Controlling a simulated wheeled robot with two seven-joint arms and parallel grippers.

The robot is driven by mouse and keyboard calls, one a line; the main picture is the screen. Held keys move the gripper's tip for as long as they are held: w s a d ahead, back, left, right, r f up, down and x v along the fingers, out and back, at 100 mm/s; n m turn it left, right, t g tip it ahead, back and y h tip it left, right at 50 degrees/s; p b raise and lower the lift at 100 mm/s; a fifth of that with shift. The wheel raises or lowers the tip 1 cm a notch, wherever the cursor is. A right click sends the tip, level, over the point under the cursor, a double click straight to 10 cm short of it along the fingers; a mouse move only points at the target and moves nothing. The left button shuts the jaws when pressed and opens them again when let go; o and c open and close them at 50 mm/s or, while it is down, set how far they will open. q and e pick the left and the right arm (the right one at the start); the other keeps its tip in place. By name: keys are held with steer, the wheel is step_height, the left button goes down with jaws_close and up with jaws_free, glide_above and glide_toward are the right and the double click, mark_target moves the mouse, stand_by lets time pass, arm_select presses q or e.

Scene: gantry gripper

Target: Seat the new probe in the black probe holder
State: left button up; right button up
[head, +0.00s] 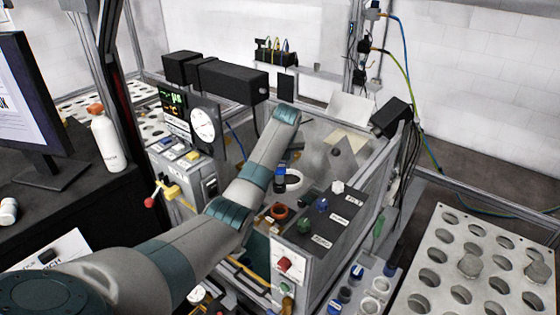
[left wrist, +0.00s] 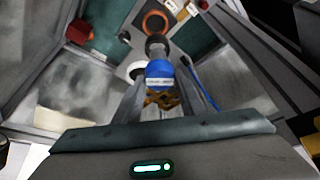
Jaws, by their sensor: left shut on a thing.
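My left arm reaches in from the left of the head view and bends over the open machine frame. A blue and black probe (head: 279,178) shows just beyond the forearm, which hides the fingers in this view. In the left wrist view my left gripper (left wrist: 162,100) is shut on the blue body of the probe (left wrist: 160,72). A dark round part lies beyond the blue body; I cannot tell whether it is the probe's end or the black probe holder. Nothing else is clearly the holder. My right gripper is not in view.
An orange ring (head: 279,211) and a white ring (head: 293,179) lie near the probe. A dark labelled panel (head: 325,222) with knobs stands to the right. A round white gauge (head: 204,126) and machine walls stand close by. A perforated tray (head: 440,270) is at the lower right.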

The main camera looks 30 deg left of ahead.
mark_target(280, 174)
arm_select(q)
steer(key=shift+f, duration=0.1)
stand_by(0.4)
steer(key=shift+p, duration=0.75)
stand_by(1.0)
steer(key=shift+f+b, duration=1.15)
steer(key=shift+f, duration=1.7)
stand_by(0.7)
steer(key=o, duration=1.2)
steer(key=shift+s+d+r, duration=0.1)
steer(key=shift+r, duration=0.1)
steer(key=shift+v, duration=8.55)
